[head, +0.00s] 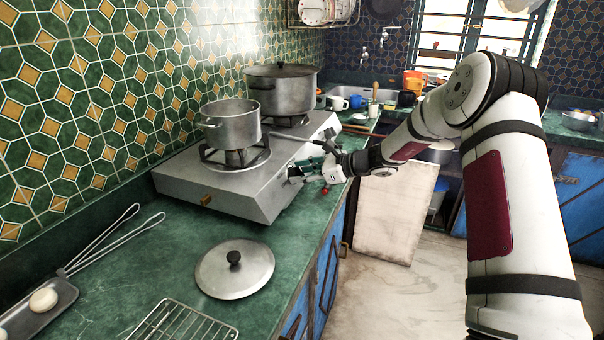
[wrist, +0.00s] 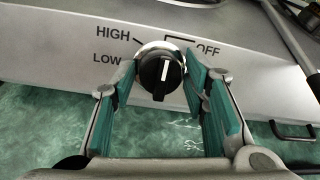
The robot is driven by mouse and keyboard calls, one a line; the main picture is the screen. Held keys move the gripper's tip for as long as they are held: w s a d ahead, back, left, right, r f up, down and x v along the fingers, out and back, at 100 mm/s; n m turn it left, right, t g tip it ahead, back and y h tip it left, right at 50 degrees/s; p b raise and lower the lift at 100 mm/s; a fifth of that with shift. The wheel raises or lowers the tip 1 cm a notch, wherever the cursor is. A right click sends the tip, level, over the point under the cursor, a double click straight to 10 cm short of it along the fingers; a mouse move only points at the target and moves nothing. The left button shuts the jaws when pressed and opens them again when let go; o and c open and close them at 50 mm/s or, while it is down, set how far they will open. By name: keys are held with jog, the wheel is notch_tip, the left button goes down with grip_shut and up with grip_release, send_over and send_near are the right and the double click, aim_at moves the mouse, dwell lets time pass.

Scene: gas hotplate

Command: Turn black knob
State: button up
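The black knob (wrist: 160,78) is on the sloping front of the steel gas hotplate (head: 225,190), which also shows in the wrist view (wrist: 60,55). Its white mark points nearly straight up, between the printed HIGH on the left and OFF on the right; LOW is below HIGH. My gripper (wrist: 160,88) is open, its teal-padded fingers on either side of the knob. A gap shows between the knob and the right finger; the left finger is very close, and I cannot tell if it touches. In the head view my gripper (head: 307,172) hides the knob.
A small pot (head: 232,128) and a larger lidded pot (head: 282,92) stand on the burners. A pan handle (head: 295,136) passes above my gripper. A loose lid (head: 234,270), a wire rack (head: 182,325) and tongs (head: 105,240) lie on the green counter.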

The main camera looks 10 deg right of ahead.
jog(key=c, duration=0.6)
jog(key=shift+o, duration=0.2)
jog(key=shift+n, duration=0.3)
jog(key=n+b, duration=0.3)
jog(key=shift+d+f+n+g+y, duration=0.1)
jog(key=shift+f+n+g+y, duration=0.05)
jog(key=shift+n+g+y, duration=0.2)
jog(key=n+b, duration=0.2)
jog(key=n, duration=0.2)
jog(key=shift+w+g, duration=0.1)
jog(key=shift+g, duration=0.25)
jog(key=n+g+b, duration=0.1)
jog(key=n+b, duration=0.3)
jog(key=n, duration=0.2)
jog(key=shift+n+g+b, duration=0.4)
jog(key=shift+n+b, duration=0.95)
jog(key=shift+n, duration=1.1)
